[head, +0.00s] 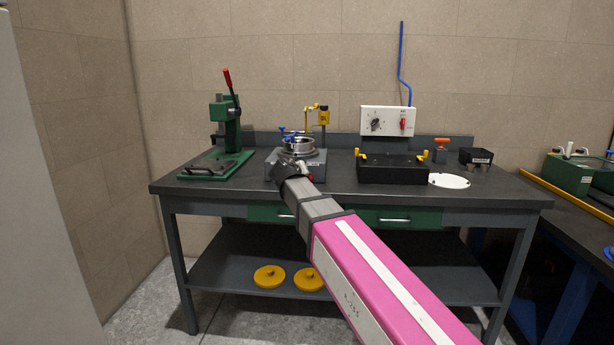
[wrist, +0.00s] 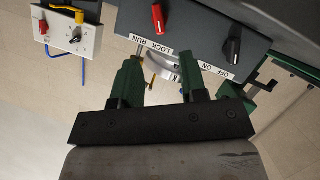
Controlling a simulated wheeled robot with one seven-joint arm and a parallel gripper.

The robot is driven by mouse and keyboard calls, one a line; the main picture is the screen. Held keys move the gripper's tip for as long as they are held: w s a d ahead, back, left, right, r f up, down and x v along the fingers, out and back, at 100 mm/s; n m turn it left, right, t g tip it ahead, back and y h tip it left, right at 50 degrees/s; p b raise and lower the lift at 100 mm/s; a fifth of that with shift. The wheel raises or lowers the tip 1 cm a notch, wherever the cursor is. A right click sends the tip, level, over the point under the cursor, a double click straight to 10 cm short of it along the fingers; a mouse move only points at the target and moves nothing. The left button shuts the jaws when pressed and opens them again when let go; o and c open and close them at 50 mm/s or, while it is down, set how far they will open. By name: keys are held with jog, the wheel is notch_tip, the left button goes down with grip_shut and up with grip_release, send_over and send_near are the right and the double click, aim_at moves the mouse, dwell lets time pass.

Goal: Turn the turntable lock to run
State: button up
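The turntable (head: 298,145) has a round metal dish on a grey base (head: 283,163), left of the bench's middle. In the wrist view the base's dark face (wrist: 195,25) carries a red lever (wrist: 157,18) by the upside-down LOCK and RUN label (wrist: 152,47). The lever points roughly along the picture's vertical; I cannot tell which word it is set to. A black knob (wrist: 232,46) sits by the OFF and ON label. My gripper (wrist: 161,72) is open with nothing between its green fingers, just short of the label edge. In the head view my gripper (head: 286,170) partly hides the base's front.
A green press (head: 228,130) stands left on the bench (head: 345,183). A black box with yellow clamps (head: 392,171) and a white disc (head: 449,181) are to the right. Yellow discs (head: 269,276) lie on the lower shelf.

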aim_at(318, 165)
jog(key=x, duration=0.8)
jog(key=shift+w+d+f, duration=0.1)
jog(key=shift+w+f, duration=0.05)
jog(key=shift+w, duration=0.1)
grip_shut()
